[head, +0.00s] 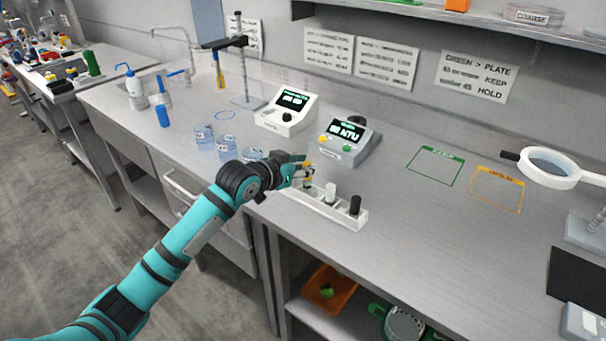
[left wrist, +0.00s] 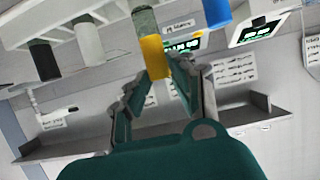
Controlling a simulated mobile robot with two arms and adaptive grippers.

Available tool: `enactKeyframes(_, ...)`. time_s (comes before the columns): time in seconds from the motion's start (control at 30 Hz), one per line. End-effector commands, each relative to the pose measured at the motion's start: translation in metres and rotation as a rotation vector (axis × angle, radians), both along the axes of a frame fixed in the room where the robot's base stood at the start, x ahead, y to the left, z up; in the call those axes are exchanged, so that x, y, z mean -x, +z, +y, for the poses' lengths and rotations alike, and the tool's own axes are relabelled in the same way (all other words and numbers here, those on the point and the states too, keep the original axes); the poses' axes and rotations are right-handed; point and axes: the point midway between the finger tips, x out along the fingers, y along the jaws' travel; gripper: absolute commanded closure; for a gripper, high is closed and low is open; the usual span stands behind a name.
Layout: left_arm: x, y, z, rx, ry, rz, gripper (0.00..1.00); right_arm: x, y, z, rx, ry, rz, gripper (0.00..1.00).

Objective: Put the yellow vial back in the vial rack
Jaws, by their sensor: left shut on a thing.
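The yellow vial, a clear glass body with a yellow cap (left wrist: 155,56), is between the fingers of my left gripper (left wrist: 160,92) in the left wrist view. The gripper is shut on its cap; the glass body shows beyond it, and its far end is cut off by the frame edge. In the head view my left gripper (head: 303,177) is over the left part of the white vial rack (head: 318,208). A white-capped vial (head: 330,193) and a black-capped vial (head: 355,205) stand upright in the rack. A blue cap (left wrist: 217,12) shows beside the yellow one. My right gripper is not in view.
Two meters (head: 287,115) (head: 347,144) stand behind the rack. Beakers (head: 227,147) are left of it. Green (head: 435,165) and orange (head: 497,188) outlined squares and a magnifier (head: 550,168) lie to the right. The counter between rack and squares is clear.

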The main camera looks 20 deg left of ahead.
Motion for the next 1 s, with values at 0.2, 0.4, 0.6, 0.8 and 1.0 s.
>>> enactKeyframes(0.2, -0.004, -0.018, 0.001, 0.0, 0.0, 0.006, 1.0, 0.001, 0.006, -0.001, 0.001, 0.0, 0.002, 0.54)
enactKeyframes(0.4, -0.004, -0.036, 0.001, -0.001, -0.001, 0.001, 1.0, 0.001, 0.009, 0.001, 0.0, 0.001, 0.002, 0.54)
enactKeyframes(0.6, -0.004, -0.036, 0.001, -0.001, -0.001, 0.0, 1.0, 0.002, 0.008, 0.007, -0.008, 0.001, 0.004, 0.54)
enactKeyframes(0.8, -0.004, -0.038, 0.001, -0.001, 0.0, 0.001, 0.69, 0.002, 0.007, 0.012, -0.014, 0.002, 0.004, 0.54)
enactKeyframes(1.0, -0.004, -0.038, 0.001, -0.001, 0.0, 0.001, 0.54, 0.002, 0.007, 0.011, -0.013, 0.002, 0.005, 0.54)
